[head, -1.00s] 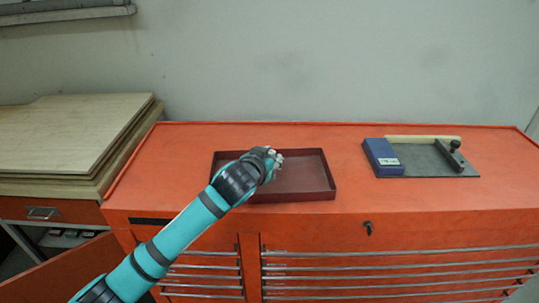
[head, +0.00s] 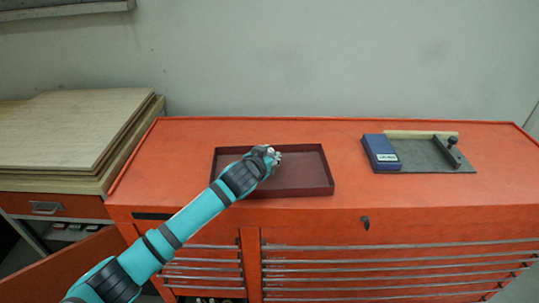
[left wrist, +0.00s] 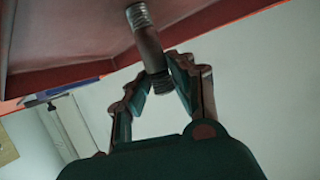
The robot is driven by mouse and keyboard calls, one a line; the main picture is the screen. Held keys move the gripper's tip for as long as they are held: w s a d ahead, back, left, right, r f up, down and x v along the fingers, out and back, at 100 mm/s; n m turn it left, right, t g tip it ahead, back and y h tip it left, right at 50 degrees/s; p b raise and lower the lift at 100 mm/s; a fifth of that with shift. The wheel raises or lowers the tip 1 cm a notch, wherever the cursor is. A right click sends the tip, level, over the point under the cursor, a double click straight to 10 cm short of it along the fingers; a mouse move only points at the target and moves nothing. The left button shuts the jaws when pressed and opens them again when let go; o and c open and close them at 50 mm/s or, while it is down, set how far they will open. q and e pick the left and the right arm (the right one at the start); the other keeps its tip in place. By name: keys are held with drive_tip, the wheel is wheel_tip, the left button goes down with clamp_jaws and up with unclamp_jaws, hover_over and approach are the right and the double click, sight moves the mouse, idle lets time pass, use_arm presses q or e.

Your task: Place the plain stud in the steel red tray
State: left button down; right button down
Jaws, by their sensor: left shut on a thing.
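The plain stud (left wrist: 148,45) is a short rod with threaded ends, held between the fingers of my left gripper (left wrist: 162,78) in the left wrist view. The gripper is shut on it near one end; the other end sticks out past the fingertips, toward the tray. In the head view my left gripper (head: 273,155) is over the dark red tray (head: 310,187), near its middle. The stud is too small there to make out clearly. The tray's wall also shows in the left wrist view (left wrist: 70,78). My right gripper is not in view.
The tray lies on an orange tool chest (head: 430,205). To the right is a dark plate (head: 435,158) with a blue box (head: 381,153) and a small post. Stacked wooden boards (head: 70,130) stand at the left. The visible tray floor is clear.

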use_arm(q)
drive_tip(key=c, duration=1.2)
unclamp_jaws()
drive_tip(key=shift+o, duration=0.2)
drive_tip(key=shift+r, duration=0.15)
drive_tip(key=shift+s, duration=0.25)
drive_tip(key=b+v, duration=0.1)
drive_tip(key=v, duration=1)
drive_tip(key=shift+s+a, duration=0.2)
drive_tip(key=shift+s, duration=0.1)
drive_tip(key=shift+r, duration=0.1)
